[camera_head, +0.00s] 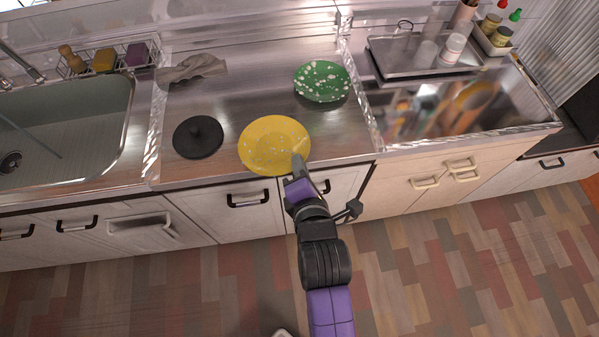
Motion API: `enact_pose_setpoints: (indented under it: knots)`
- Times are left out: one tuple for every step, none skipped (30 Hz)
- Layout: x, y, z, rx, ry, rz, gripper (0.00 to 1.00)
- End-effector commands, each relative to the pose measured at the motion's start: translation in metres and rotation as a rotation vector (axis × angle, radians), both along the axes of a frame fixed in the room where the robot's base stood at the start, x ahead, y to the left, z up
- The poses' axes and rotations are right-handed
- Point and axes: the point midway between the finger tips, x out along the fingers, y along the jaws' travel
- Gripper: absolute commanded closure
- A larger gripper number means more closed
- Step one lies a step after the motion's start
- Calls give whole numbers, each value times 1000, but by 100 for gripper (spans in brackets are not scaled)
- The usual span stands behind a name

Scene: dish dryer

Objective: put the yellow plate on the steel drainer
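The yellow plate (268,140), with pale specks, is at the front edge of the steel counter, in the middle of the view. My gripper (297,168) comes from below and its tip overlaps the plate's front-right rim. I cannot tell whether the fingers are closed on the rim, or whether the plate rests on the counter or is slightly raised. A shiny steel surface with a raised rim (540,125), apparently the steel drainer, lies to the right. It shows blurred coloured reflections.
A green speckled plate (322,80) lies behind the yellow one. A black lid (198,137) is to its left, with a grey cloth (192,68) behind. The sink (75,125) is far left. A metal tray (400,62) with cups stands at the back right.

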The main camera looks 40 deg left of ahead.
Motion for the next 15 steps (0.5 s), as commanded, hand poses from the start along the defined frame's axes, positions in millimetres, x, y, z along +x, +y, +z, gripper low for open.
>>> enact_pose_setpoints:
  knots:
    - [0,0,-2,2,-1,1,100]
    - [0,0,-4,1,0,0,100]
    - [0,0,-7,1,0,0,100]
    - [0,0,-10,1,0,0,100]
    - [0,0,-14,1,0,0,100]
    - [0,0,-20,-1,1,0,100]
    - [0,0,-24,0,1,1,100]
    - [0,0,-29,-1,1,0,100]
    - [0,1,-33,1,0,1,100]
    - [0,1,-36,1,0,1,100]
    - [0,0,-39,1,1,1,100]
    - [0,1,-41,2,0,0,100]
    - [0,1,-41,3,-1,1,100]
    - [0,1,-42,3,-1,0,100]
    - [0,1,-41,4,-2,0,100]
